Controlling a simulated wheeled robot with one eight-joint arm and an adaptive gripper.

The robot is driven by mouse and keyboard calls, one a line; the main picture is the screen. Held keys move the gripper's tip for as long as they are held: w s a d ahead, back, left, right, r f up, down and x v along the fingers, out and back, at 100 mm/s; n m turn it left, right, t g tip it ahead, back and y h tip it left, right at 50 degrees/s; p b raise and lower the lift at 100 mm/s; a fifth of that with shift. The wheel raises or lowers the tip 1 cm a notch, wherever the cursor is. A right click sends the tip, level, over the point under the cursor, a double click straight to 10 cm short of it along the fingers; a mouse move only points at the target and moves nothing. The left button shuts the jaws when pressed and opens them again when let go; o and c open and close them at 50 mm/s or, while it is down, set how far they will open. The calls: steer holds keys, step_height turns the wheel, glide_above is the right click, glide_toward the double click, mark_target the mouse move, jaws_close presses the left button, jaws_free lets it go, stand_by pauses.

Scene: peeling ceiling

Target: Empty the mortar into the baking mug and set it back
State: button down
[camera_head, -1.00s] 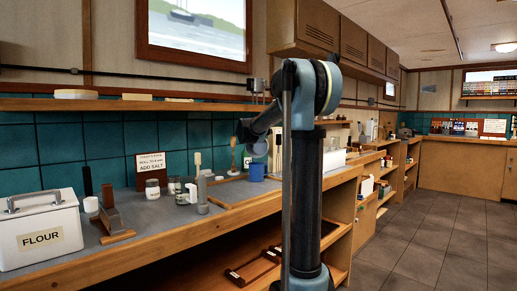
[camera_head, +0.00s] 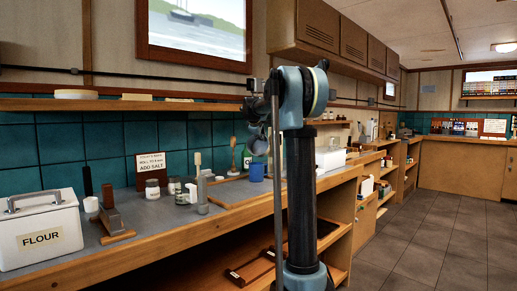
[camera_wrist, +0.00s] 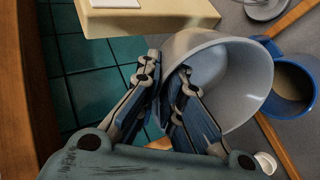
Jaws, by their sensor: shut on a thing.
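My gripper (camera_wrist: 160,100) is shut on the wall of a pale grey mortar (camera_wrist: 244,65) in the wrist view, with one finger inside the bowl and one outside. The mortar is held in the air, its mouth facing the camera; the visible part of its inside looks bare, and the fingers hide the rest. The blue baking mug (camera_wrist: 290,112) stands to the right of the mortar in this view, with something brownish-grey inside. In the head view the blue mug (camera_head: 257,172) stands upright on the counter, below and beside my raised arm end. The fingers are too small to make out there.
A pale yellow block (camera_wrist: 150,20) lies close to the mortar in the wrist view. On the counter (camera_head: 160,222) are a flour box (camera_head: 40,238), small jars (camera_head: 152,188), and a salt sign (camera_head: 151,167). A shelf (camera_head: 120,105) runs above the counter.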

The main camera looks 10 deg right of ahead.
mark_target(263, 145)
steer(key=shift+w+d+g, duration=0.1)
steer(key=shift+w+g, duration=0.15)
steer(key=shift+g, duration=0.05)
steer(key=shift+w+d+f+g+y, duration=0.1)
steer(key=shift+w+d+g+y, duration=0.1)
steer(key=shift+w+g+y, duration=0.15)
steer(key=shift+w+d+f+g+y, duration=0.15)
steer(key=shift+w+f+g+y, duration=0.15)
steer(key=shift+g, duration=0.35)
steer(key=shift+w+d+f+g+y, duration=0.2)
steer(key=shift+w+g, duration=0.25)
steer(key=shift+g, duration=0.2)
steer(key=shift+w+d+f+g+y, duration=0.15)
steer(key=shift+w+g+y, duration=0.15)
steer(key=shift+g, duration=0.35)
steer(key=shift+w, duration=0.1)
steer(key=shift+w+d+f+g+y, duration=0.15)
steer(key=shift+f+g+y, duration=0.15)
steer(key=shift+f+g, duration=0.35)
steer(key=shift+w+a+f+g+y, duration=0.15)
steer(key=shift+f+g+y, duration=0.2)
steer(key=shift+g, duration=0.4)
steer(key=shift+w+d+f+g+y, duration=0.15)
steer(key=shift+f+g+y, duration=0.05)
steer(key=shift+f+g, duration=0.65)
steer(key=shift+g, duration=0.15)
